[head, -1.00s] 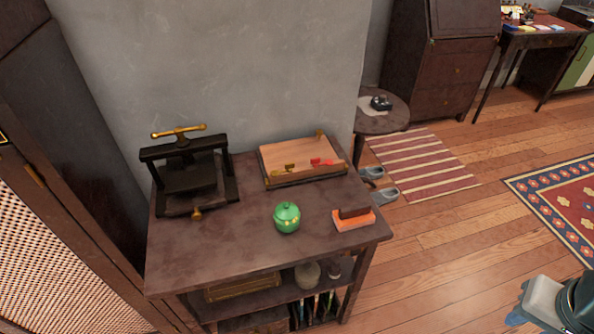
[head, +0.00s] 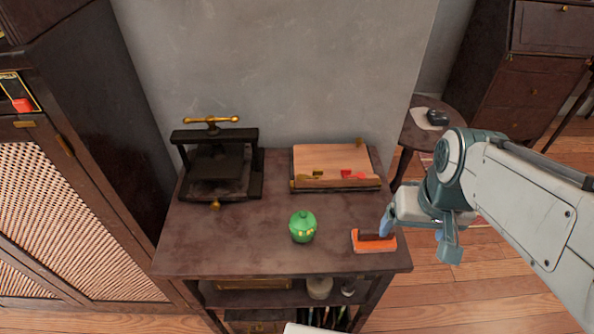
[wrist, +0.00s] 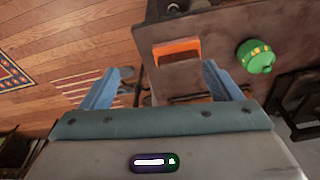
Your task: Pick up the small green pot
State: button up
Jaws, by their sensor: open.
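The small green pot (head: 303,226) is round and lidded, with yellow marks around it. It stands upright on the dark wooden table (head: 240,240), near the middle of its front half. It also shows in the wrist view (wrist: 255,57), right of my fingers. My gripper (head: 418,232) is at the table's right edge, to the right of the pot and apart from it. In the wrist view its two blue fingers (wrist: 158,88) are spread wide with nothing held between them.
An orange block-like item with a dark top (head: 374,241) lies between my gripper and the pot. A black press (head: 215,165) stands at the back left. A wooden board (head: 335,165) lies at the back right. A round side table (head: 440,137) is beyond.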

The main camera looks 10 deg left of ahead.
jog(key=w+a+n+g+p, duration=0.1)
jog(key=w+a+n, duration=0.4)
jog(key=a, duration=0.3)
jog(key=n+p, duration=0.2)
jog(key=n, duration=0.3)
send_over(303, 213)
jog(key=shift+d+f+g, duration=0.25)
jog(key=shift+f+g, duration=0.1)
jog(key=shift+g, duration=0.05)
jog(key=shift+n, duration=0.4)
jog(key=f, duration=0.5)
jog(key=f+b, duration=0.1)
jog(key=f, duration=0.1)
jog(key=shift+a+f, duration=0.3)
jog(key=shift+f, duration=0.05)
jog(key=shift+f+b, duration=0.35)
jog(key=shift+f, duration=2.8)
jog(key=c, duration=1.2)
jog(key=shift+o, duration=0.2)
jog(key=shift+r, duration=0.1)
